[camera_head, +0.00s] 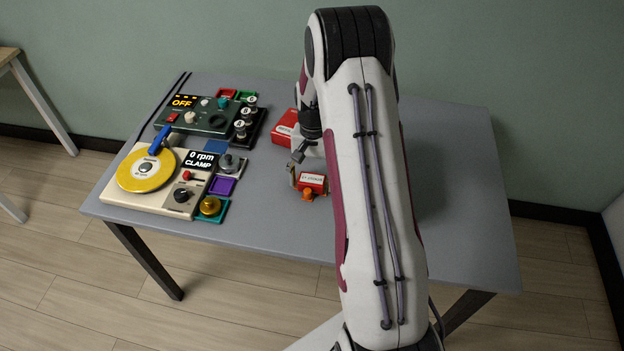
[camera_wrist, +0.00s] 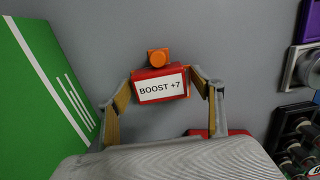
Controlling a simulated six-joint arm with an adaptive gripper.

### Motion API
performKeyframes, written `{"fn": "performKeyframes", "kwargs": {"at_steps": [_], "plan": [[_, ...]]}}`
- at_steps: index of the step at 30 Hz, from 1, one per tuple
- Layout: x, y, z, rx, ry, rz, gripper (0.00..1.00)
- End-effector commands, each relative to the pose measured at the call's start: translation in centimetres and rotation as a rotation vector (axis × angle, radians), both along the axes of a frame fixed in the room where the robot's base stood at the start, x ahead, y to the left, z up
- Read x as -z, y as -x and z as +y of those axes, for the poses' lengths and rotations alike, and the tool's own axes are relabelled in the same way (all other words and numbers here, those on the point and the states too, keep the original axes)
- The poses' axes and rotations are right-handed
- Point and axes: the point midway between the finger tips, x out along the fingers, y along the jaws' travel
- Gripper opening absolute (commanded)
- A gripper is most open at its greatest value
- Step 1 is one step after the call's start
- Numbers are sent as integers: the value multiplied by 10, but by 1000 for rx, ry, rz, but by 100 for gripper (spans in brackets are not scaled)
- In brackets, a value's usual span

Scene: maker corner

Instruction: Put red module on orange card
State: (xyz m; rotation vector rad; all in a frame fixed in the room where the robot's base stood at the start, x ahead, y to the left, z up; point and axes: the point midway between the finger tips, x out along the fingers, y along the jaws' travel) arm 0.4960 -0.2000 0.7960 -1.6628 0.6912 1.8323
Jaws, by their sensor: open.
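The red module (camera_wrist: 161,86) is a small red block with a white "BOOST +7" label and an orange knob on one side. It also shows on the table in the head view (camera_head: 312,182), left of my arm. My gripper (camera_wrist: 161,79) is open, with one finger on each side of the module in the wrist view. I cannot tell whether the fingers touch it. In the head view my gripper (camera_head: 309,174) is low over the table at the module, partly hidden by my arm. I cannot make out an orange card in either view.
A beige clamp machine with a yellow disc (camera_head: 146,171) and a dark control box (camera_head: 205,117) stand at left. Red, green, blue (camera_head: 216,144) and purple (camera_head: 222,186) cards lie near them. A red box (camera_head: 286,126) is behind my gripper. A green box (camera_wrist: 40,85) is close at left.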

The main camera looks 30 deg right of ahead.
Motion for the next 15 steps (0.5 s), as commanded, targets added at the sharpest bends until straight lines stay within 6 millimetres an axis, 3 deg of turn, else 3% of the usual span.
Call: {"fn": "performKeyframes", "kwargs": {"at_steps": [7, 15], "plan": [[-12, -1, -1, 0, 1, -2, 66], [-43, -3, -3, 0, 1, -3, 66]]}}
